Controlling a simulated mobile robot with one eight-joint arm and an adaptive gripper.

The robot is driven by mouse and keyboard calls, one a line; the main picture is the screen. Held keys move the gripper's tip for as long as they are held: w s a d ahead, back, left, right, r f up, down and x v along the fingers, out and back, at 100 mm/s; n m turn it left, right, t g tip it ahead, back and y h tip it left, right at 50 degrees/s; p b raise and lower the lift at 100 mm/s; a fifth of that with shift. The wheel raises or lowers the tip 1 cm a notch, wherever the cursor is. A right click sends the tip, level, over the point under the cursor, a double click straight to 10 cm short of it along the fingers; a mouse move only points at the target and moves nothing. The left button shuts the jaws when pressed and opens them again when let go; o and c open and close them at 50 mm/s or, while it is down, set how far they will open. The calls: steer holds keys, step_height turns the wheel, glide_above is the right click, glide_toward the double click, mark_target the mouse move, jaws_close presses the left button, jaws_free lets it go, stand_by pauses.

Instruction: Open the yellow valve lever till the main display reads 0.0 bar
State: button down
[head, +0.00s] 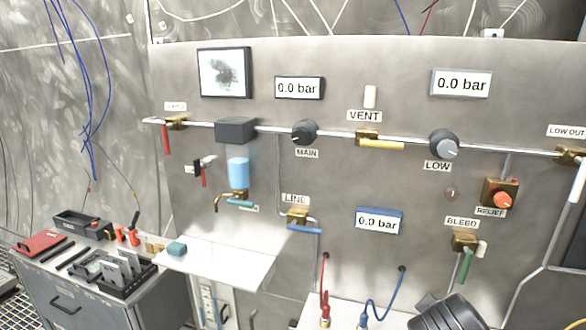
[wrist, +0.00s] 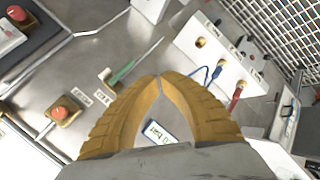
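The yellow valve lever (head: 382,145) is under the VENT label in the head view. It lies level, along the pipe, pointing right from its brass body (head: 367,134). The main display (head: 299,88), above the MAIN knob (head: 304,132), reads 0.0 bar. My gripper (wrist: 160,80) shows in the wrist view with its two tan fingers curved in and their tips together. Nothing is seen held between them. The blue-framed display (wrist: 155,131) shows beyond the gap between the fingers. The yellow lever is not seen in the wrist view, and my fingers are not seen in the head view.
The LOW display (head: 461,84) and the blue-framed display (head: 379,221) also read 0.0 bar. A green BLEED lever (head: 465,264), an orange-red RELIEF knob (head: 501,199) and a blue LINE lever (head: 304,230) stick out below the pipe. A tool cabinet (head: 75,298) stands at left.

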steer(key=s+a+f+m+g+y, duration=0.1)
steer(key=s+a+f+m+y, duration=0.1)
steer(key=s+a+m+y, duration=0.3)
steer(key=s+a, duration=0.2)
steer(key=a, duration=0.2)
steer(key=shift+a+f+m+y, duration=0.2)
steer(key=shift+f+m+y, duration=0.05)
steer(key=shift+m+y, duration=0.05)
stand_by(2.9)
